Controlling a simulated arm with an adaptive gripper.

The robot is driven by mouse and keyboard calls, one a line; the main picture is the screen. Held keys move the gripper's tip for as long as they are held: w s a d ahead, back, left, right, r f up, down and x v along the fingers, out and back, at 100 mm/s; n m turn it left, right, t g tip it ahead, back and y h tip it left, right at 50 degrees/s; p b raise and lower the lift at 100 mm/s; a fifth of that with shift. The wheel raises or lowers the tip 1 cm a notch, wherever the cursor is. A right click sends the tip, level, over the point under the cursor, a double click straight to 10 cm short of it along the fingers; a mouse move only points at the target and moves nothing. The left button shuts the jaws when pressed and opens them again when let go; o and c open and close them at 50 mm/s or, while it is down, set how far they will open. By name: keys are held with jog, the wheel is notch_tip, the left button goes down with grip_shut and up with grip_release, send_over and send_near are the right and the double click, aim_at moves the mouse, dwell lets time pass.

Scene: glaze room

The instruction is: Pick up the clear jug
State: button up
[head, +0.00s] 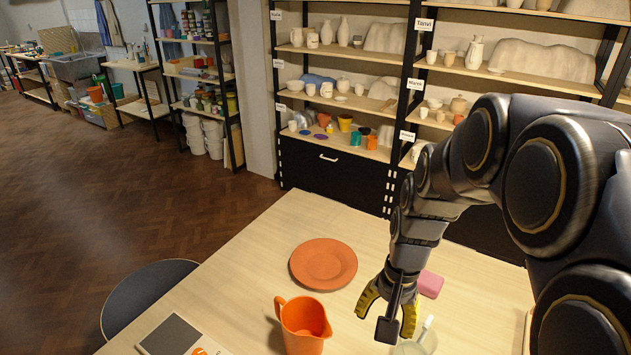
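A clear, see-through vessel (408,347) shows at the bottom edge of the head view, on the pale table, and looks like the clear jug. A whitish stick-like part (427,324) rises at its right side; I cannot tell whether this is its handle or a separate thing. The frame cuts off its lower part. My gripper (387,316) points down with its yellow-tipped fingers spread apart, just left of and above the vessel in the picture. Nothing is clearly held between the fingers. A dark square-ended piece hangs between them, perhaps part of my gripper.
On the table (235,265) are an orange jug (303,326) left of my gripper, an orange plate (323,264), a pink block (430,284) behind the gripper and a dark flat item (172,337). A chair (146,292) stands left. Pottery shelves (340,100) stand behind.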

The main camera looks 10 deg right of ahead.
jog(key=w+d+f+m, duration=0.4)
jog(key=d+f, duration=0.1)
jog(key=d, duration=0.2)
jog(key=m+t, duration=0.2)
jog(key=m, duration=0.3)
send_near(433, 317)
notch_tip(433, 317, down, 5)
jog(key=shift+h, duration=0.3)
jog(key=shift+w+a+f, duration=0.1)
jog(key=shift+w+f, duration=0.25)
jog(key=shift+f, duration=1)
jog(key=shift+w+a+f, duration=0.15)
jog(key=shift+w+f, duration=0.25)
jog(key=shift+f, duration=0.95)
jog(key=shift+w+a+f, duration=0.1)
jog(key=shift+w+f, duration=0.25)
jog(key=shift+f, duration=1)
grip_shut()
